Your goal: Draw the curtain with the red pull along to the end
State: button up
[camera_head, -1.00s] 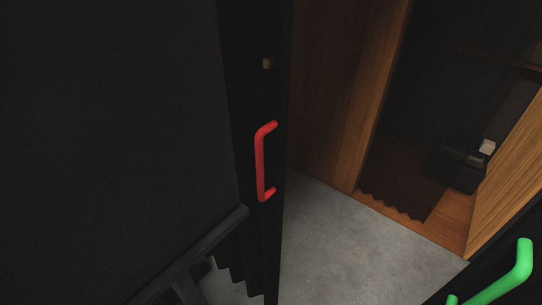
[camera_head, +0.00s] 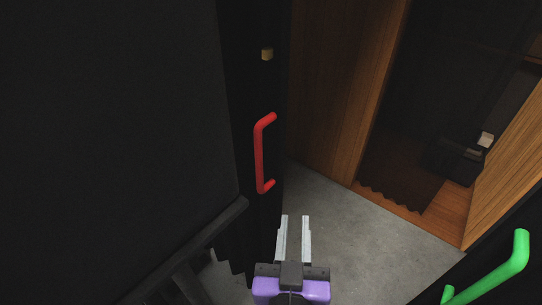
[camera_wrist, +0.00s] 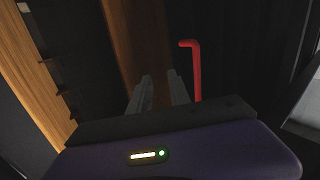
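The red pull (camera_head: 260,156) is an upright bar handle on the edge of a dark curtain panel (camera_head: 247,100), left of centre in the head view. My gripper (camera_head: 294,218) is below and to the right of the pull, with its two pale fingers apart and nothing between them. In the wrist view the red pull (camera_wrist: 196,72) stands just right of my gripper's fingers (camera_wrist: 161,77). The fingers do not appear to touch it. The lower end of the pull is hidden in the wrist view.
A green handle (camera_head: 505,275) is at the lower right. A dark rail (camera_head: 190,250) runs at the lower left. Grey floor (camera_head: 350,230) lies open between the panel and the wooden wall (camera_head: 335,90).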

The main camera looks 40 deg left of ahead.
send_near(258, 158)
jog(key=x, duration=0.3)
jog(key=shift+m+t, duration=0.3)
jog(key=shift+t, duration=0.1)
jog(key=p+x, duration=0.1)
jog(key=x, duration=0.6)
jog(key=shift+w+a+f+p, duration=0.15)
jog(key=shift+w+p, duration=0.15)
jog(key=shift+p, duration=0.05)
jog(key=shift+c, duration=0.2)
grip_shut()
